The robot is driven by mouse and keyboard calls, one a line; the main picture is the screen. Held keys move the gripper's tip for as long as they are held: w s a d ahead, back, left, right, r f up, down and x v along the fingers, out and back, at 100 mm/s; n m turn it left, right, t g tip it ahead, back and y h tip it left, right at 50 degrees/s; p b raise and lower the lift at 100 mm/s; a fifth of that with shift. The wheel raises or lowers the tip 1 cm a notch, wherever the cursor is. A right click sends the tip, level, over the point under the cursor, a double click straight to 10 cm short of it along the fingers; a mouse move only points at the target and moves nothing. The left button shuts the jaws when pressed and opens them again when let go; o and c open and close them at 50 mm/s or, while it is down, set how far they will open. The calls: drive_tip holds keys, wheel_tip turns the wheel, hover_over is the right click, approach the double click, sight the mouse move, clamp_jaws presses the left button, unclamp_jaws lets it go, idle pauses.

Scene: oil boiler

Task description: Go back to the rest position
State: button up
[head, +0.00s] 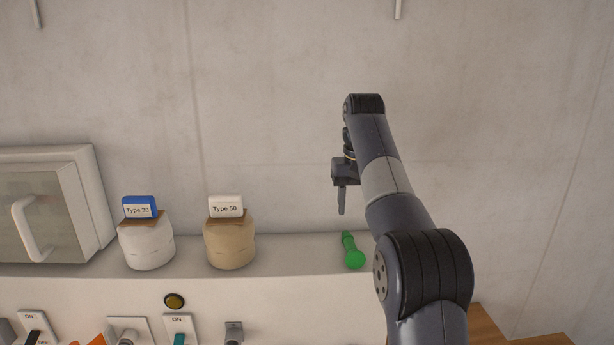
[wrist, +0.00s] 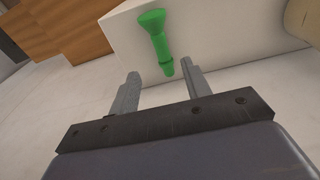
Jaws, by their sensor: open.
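My gripper (head: 342,200) points down above the right part of the white ledge, in front of the concrete wall. In the wrist view its two fingers (wrist: 163,82) stand apart with nothing between them. A green tool with a round flared end (head: 353,255) lies on the ledge below my gripper. It also shows in the wrist view (wrist: 158,42), beyond the fingertips and apart from them. My arm covers part of the ledge's right end in the head view.
A white jar labelled Type 30 (head: 147,245) and a tan jar labelled Type 50 (head: 230,243) stand on the ledge (head: 300,254). A handled cabinet (head: 55,205) is at left. Switches (head: 180,330) sit below. Wooden furniture (head: 488,328) is at lower right.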

sight(351, 245)
drive_tip(key=f, duration=0.7)
drive_tip(key=w+f, duration=0.1)
drive_tip(key=f, duration=0.2)
drive_tip(key=shift+f, duration=0.2)
drive_tip(key=shift+r, duration=0.3)
